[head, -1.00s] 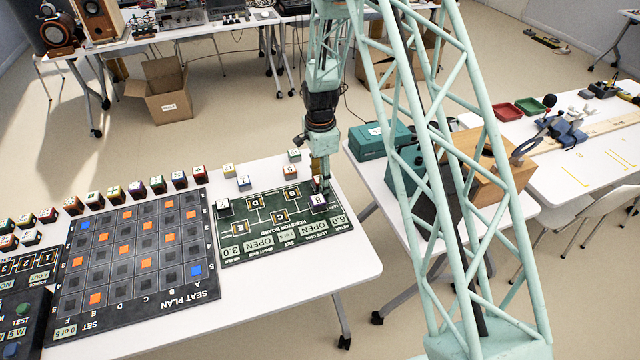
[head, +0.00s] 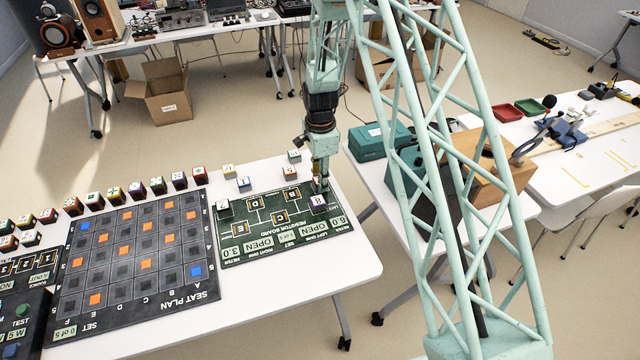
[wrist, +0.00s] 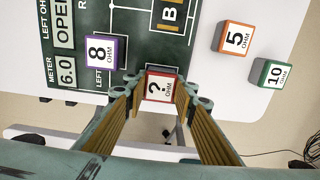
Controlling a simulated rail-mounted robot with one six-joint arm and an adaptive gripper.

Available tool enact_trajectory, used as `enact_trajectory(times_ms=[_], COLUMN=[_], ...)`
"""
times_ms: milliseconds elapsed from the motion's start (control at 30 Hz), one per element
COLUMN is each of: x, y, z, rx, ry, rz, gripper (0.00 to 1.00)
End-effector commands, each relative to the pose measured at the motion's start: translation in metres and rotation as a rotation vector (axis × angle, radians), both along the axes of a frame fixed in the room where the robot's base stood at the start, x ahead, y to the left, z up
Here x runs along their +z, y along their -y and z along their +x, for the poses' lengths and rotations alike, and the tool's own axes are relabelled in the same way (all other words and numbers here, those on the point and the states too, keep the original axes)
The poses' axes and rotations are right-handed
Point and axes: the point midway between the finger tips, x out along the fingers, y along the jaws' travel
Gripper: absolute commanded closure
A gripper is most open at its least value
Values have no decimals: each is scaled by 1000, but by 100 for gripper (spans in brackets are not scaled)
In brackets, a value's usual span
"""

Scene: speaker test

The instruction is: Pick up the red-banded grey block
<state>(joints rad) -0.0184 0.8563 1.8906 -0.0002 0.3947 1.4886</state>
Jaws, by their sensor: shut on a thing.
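The red-banded grey block (wrist: 161,86) shows in the wrist view, with a white top face marked "? OHM". My gripper (wrist: 163,90) has its two fingers on either side of this block and is shut on it. In the head view my gripper (head: 321,184) points down at the far right corner of the resistor board (head: 262,212). The block is hard to make out there behind the fingers. I cannot tell whether it is touching the surface below.
A purple-banded 8 OHM block (wrist: 100,51) stands close left of the held block in the wrist view. An orange 5 OHM block (wrist: 236,38) and a green 10 OHM block (wrist: 271,74) stand to the right. The white table's front right (head: 345,275) is clear.

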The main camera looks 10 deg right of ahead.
Motion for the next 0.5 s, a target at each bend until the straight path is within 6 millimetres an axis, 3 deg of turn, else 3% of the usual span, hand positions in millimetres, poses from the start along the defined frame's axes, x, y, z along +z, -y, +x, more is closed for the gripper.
enact_trajectory(times_ms=[500], x=[13], y=[0], z=[0], rx=[0], ry=[1], rz=[0], gripper=[86])
